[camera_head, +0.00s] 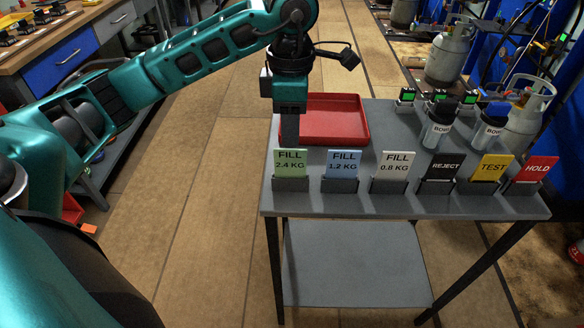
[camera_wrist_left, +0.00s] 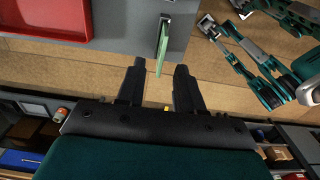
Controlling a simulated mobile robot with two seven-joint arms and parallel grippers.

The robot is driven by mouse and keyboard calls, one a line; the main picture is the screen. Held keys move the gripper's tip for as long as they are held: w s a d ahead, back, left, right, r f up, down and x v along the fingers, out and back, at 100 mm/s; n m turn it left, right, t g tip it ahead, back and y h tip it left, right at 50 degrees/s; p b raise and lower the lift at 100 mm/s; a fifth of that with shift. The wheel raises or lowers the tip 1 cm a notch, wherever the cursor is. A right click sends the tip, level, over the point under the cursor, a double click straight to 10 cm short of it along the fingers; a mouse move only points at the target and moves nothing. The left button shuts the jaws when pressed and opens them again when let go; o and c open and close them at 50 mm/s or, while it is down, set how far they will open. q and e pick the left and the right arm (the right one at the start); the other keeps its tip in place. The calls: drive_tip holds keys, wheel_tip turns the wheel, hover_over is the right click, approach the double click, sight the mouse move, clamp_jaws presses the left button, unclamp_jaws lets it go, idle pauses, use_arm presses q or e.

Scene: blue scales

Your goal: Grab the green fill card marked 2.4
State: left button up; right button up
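The green fill card marked 2.4 KG (camera_head: 290,163) stands upright in a dark holder at the left end of a row of cards on the grey table. My left gripper (camera_head: 289,143) points down just behind and above this card, close to its top edge. In the left wrist view, the left gripper (camera_wrist_left: 159,76) is open with its two dark fingers apart. The green card (camera_wrist_left: 162,46) shows nearly edge-on just beyond the fingertips, in line with the gap between them. Nothing is held.
The blue 1.2 KG card (camera_head: 343,163) and white 0.8 KG card (camera_head: 395,165) stand to the right, then REJECT (camera_head: 442,167), TEST and HOLD cards. A red tray (camera_head: 345,97) lies behind.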

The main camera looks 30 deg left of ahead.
sight(288, 163)
use_arm(q)
wheel_tip(288, 163, down, 10)
drive_tip(key=shift+s+r, duration=0.15)
drive_tip(key=shift+r, duration=0.05)
idle(0.3)
clamp_jaws()
